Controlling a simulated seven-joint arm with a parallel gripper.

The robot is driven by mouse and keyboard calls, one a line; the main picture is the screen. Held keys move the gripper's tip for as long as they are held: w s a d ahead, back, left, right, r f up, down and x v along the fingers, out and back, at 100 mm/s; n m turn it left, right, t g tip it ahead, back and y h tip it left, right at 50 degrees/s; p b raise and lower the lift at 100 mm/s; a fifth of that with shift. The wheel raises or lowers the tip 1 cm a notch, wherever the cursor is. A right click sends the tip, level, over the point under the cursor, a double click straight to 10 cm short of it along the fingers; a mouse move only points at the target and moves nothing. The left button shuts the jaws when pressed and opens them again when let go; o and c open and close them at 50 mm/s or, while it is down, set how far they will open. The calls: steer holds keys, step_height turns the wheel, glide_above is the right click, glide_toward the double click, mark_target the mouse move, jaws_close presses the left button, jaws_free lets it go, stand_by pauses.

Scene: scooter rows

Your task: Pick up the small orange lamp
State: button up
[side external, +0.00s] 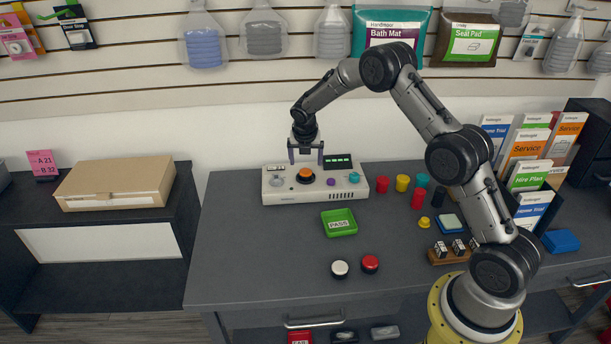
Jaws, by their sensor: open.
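A small round orange lamp (305,174) with a dark base sits on the top face of a white control box (278,195) at the back of the dark table. My gripper (306,160) points down just above the lamp. Its two fingers are spread, one on the left and one on the right, and nothing shows between them. The fingertips look slightly above the lamp's top; I cannot tell the exact gap.
The box also carries a teal knob (353,177), a purple button (331,182) and a green display (338,162). A green tray (340,231) marked PASS lies in front. A white button (340,269) and a red button (370,264) stand nearer. Coloured cylinders (402,183) stand right. The table's left part is clear.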

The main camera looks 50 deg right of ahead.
mark_target(305, 171)
steer(key=shift+x, duration=2.9)
steer(key=shift+w+a, duration=0.1)
jaws_close()
